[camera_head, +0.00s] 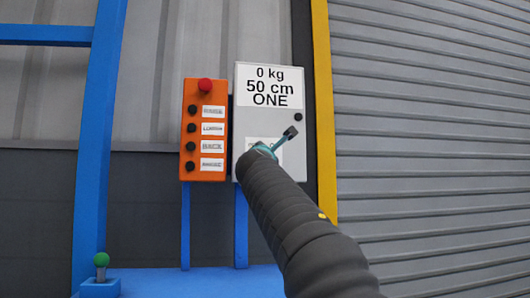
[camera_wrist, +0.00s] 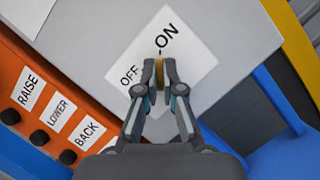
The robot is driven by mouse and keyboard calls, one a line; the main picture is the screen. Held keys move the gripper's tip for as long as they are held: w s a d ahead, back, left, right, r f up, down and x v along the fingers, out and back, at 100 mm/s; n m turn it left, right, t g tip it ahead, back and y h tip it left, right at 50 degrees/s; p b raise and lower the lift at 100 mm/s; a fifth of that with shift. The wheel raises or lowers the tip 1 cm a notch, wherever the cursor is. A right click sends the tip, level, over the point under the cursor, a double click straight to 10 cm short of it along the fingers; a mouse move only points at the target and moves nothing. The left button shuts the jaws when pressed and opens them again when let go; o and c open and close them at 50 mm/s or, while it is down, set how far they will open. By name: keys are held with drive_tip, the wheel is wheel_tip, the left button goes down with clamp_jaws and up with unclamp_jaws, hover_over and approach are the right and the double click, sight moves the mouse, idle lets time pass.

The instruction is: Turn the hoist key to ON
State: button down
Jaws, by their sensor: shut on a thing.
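The hoist key (camera_wrist: 159,72) is a small brass-coloured piece on the white OFF/ON label (camera_wrist: 196,66) of the grey control box (camera_head: 241,124). My gripper (camera_wrist: 159,76) is shut on the key, with one finger on each side of it. In the wrist view the label looks tilted, with OFF left of the key and ON above it. A short dark mark stands just above the key. In the head view my arm and gripper (camera_head: 275,146) cover most of the label, and the key is hidden there.
An orange button panel (camera_head: 205,88) with a red knob and several black buttons stands just left of the box. A blue post (camera_head: 98,140) is at the left. A yellow post (camera_head: 324,100) and a grey shutter (camera_head: 430,110) are at the right.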

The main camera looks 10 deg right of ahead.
idle(0.4)
drive_tip(key=c, duration=1.3)
unclamp_jaws()
drive_tip(key=v, duration=1.2)
